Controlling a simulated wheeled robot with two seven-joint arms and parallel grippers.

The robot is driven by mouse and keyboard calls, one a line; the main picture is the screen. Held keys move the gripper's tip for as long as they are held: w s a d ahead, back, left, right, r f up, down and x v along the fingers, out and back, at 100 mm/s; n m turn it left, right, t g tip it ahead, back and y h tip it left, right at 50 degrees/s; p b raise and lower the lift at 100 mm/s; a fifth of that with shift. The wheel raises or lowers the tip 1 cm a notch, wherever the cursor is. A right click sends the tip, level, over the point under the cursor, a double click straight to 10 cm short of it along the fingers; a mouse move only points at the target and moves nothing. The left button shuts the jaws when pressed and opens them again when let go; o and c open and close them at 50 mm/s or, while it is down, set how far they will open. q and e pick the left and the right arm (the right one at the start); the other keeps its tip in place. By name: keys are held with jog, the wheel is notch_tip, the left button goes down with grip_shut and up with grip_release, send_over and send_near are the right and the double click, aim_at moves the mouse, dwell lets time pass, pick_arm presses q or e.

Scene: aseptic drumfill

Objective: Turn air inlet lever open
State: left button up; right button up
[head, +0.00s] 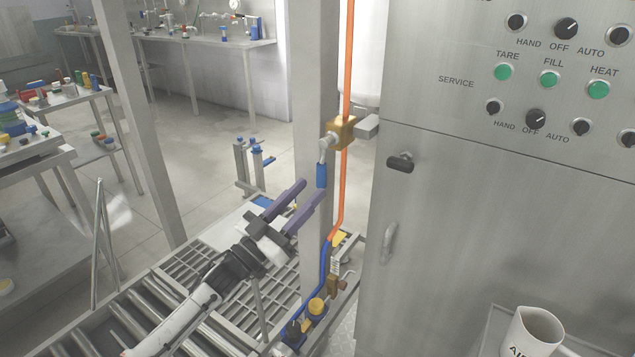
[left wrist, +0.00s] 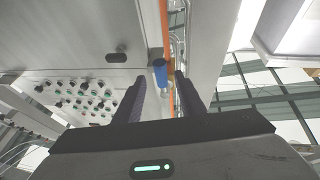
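The air inlet lever (head: 321,174) has a blue grip and hangs down from a brass valve (head: 341,133) on the orange air line (head: 347,60), in front of a grey post. In the left wrist view the blue lever grip (left wrist: 160,72) shows ahead, between the finger lines and apart from them. My left gripper (head: 312,192) is open, its two purple-grey fingers pointing up and right, below and left of the lever. My right gripper is not in view.
A steel control cabinet (head: 480,210) with knobs and green buttons stands close on the right. The grey post (head: 314,60) is just behind the lever. A roller conveyor (head: 165,300) lies below my left arm. A white jug (head: 533,333) stands at lower right.

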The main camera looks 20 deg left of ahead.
pick_arm(q)
jog(key=v, duration=0.4)
jog(key=shift+s, duration=0.15)
jog(key=shift+f, duration=0.1)
jog(key=s+d+f+n+g+y, duration=0.2)
jog(key=s+f+g+y, duration=0.3)
jog(key=f, duration=0.3)
jog(key=s+d+f+n+g+y, duration=0.1)
jog(key=s+d+f+g+y, duration=0.2)
jog(key=s+f, duration=0.35)
jog(key=s+d+f+m+g, duration=0.15)
jog(key=s+g, duration=0.35)
jog(key=s, duration=0.6)
jog(key=s+d+f+g, duration=0.15)
jog(key=s+g, duration=0.35)
jog(key=s, duration=0.6)
jog(key=w+d+f+t+h, duration=0.1)
jog(key=w+d+f+t, duration=0.1)
jog(key=f, duration=0.4)
jog(key=w+d+f+t+h, duration=0.1)
jog(key=w+d+f+t, duration=0.1)
jog(key=f, duration=0.4)
jog(key=shift+w+d+t+h, duration=0.3)
jog(key=shift+d+t+h, duration=0.1)
jog(key=shift+d+t, duration=0.35)
